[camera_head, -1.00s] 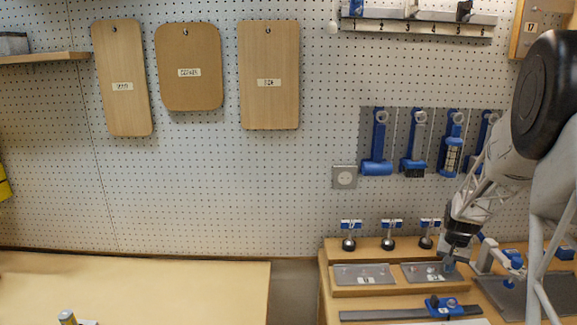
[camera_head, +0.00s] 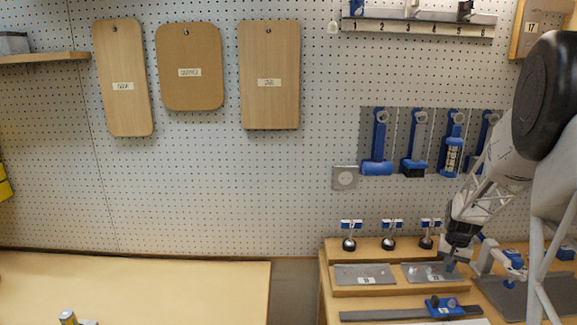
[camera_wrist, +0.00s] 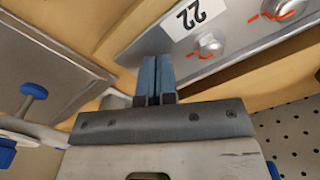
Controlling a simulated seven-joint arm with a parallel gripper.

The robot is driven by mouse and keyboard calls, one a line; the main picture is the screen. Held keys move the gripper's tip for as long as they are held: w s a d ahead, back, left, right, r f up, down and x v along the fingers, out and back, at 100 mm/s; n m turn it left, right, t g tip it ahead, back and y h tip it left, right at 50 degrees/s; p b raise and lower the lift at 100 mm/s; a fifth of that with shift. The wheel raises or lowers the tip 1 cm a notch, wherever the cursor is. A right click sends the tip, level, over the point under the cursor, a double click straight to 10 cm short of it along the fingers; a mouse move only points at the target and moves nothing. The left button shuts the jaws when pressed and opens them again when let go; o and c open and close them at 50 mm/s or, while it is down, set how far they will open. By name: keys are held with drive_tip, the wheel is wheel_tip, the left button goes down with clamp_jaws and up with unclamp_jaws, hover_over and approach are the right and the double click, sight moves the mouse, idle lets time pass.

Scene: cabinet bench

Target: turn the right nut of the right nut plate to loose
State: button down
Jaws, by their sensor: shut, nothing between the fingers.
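The right nut plate (camera_head: 412,271) is a grey metal plate on a wooden block at the lower right of the head view. In the wrist view the plate (camera_wrist: 240,28) carries a label 22 and two silver nuts with orange marks. The nut nearer my fingers (camera_wrist: 208,45) appears to be the right one, judging by the layout; the other nut (camera_wrist: 272,8) is at the picture's top edge. My gripper (camera_wrist: 157,62) is shut and empty, its blue-grey fingertips beside the label end of the plate, apart from the nuts in the picture. In the head view my gripper (camera_head: 450,264) is over the plate's right end.
Another nut plate (camera_head: 364,274) lies to the left. Behind stand several knobs with blue-and-white tags (camera_head: 388,242). A blue clamp-like piece on a dark rail (camera_head: 444,306) lies in front. Blue-handled parts (camera_head: 514,262) crowd the right side. The pegboard (camera_head: 230,190) closes the back.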

drive_tip(key=shift+s+d+f, duration=0.2)
drive_tip(key=shift+s+f, duration=0.1)
drive_tip(key=shift+f, duration=0.15)
drive_tip(key=shift+s+d+f, duration=0.2)
drive_tip(key=shift+s+f, duration=0.05)
drive_tip(key=shift+f, duration=0.2)
drive_tip(key=shift+s+a, duration=0.3)
drive_tip(key=shift+r, duration=0.15)
drive_tip(key=shift+w+r, duration=0.2)
drive_tip(key=shift+r, duration=3.2)
drive_tip(key=shift+w, duration=0.1)
drive_tip(key=shift+w+r, duration=0.5)
drive_tip(key=shift+f, duration=0.1)
